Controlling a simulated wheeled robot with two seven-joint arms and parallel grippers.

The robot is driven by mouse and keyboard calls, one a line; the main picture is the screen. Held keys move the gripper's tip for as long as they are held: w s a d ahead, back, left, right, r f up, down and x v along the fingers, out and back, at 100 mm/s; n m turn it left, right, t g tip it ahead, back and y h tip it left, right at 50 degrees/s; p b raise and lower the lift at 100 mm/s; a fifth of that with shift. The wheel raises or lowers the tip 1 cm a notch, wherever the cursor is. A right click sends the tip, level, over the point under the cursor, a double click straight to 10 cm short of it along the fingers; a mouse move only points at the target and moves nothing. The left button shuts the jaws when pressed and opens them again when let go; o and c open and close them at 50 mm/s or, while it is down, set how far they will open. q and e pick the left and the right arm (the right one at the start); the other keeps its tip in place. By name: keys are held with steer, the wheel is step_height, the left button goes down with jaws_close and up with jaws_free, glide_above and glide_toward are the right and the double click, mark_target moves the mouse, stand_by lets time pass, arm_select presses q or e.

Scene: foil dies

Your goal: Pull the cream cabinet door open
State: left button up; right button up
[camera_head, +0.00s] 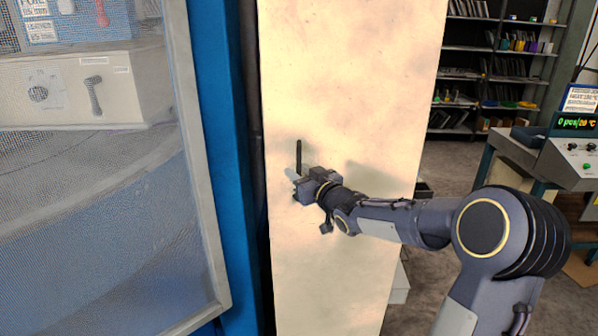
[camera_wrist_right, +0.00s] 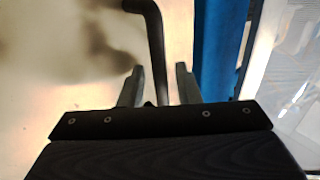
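The cream cabinet door (camera_head: 350,90) is a tall, blotchy panel in the middle of the head view. A dark bar handle (camera_head: 299,153) stands upright near its left edge. My right gripper (camera_head: 291,174) is at the lower part of this handle, with its arm coming in from the right. In the right wrist view the two fingers (camera_wrist_right: 159,76) are apart, one on each side of the handle (camera_wrist_right: 156,45), with gaps visible beside the bar. The handle's lower end is hidden behind the gripper body. My left gripper is out of view.
A blue post (camera_head: 215,130) stands left of the door, with a dark gap between them. A mesh-panelled guard (camera_head: 205,190) is farther left. Dark shelves (camera_head: 485,48) and a machine console (camera_head: 570,150) are at the right. Some grey floor (camera_head: 455,170) shows right of the door.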

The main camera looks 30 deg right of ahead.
steer(key=shift+w, duration=0.25)
steer(key=shift+c, duration=0.3)
jaws_close()
steer(key=shift+s, duration=0.1)
